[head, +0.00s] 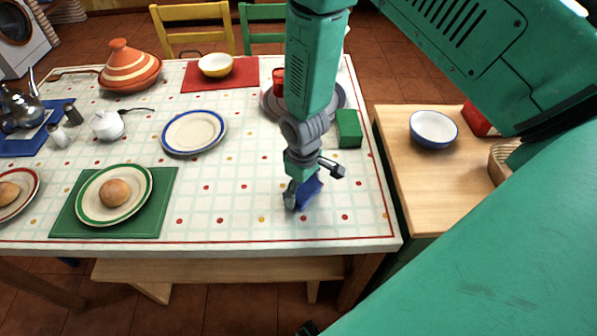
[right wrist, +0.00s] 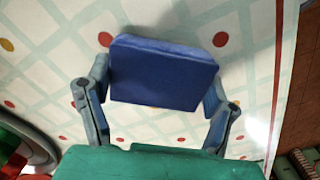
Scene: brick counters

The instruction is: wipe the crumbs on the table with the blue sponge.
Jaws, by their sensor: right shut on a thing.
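The blue sponge (head: 311,191) is in my right gripper (head: 304,190), low over the front right part of the table (head: 250,222). In the right wrist view, the sponge (right wrist: 162,75) sits between the two fingers of the right gripper (right wrist: 158,95), which are shut on its sides. I cannot tell whether the sponge touches the cloth. The cloth is white with a pale green grid and red and yellow dots. I cannot tell any crumbs from these dots. My left gripper is not recognisable in either view.
A green block (head: 348,128) and a grey plate (head: 338,95) with a red cup (head: 278,80) stand behind the sponge. A blue-rimmed plate (head: 193,131) and a bun plate (head: 88,208) are to the left. A wooden counter (head: 395,150) with a bowl (head: 433,128) is right.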

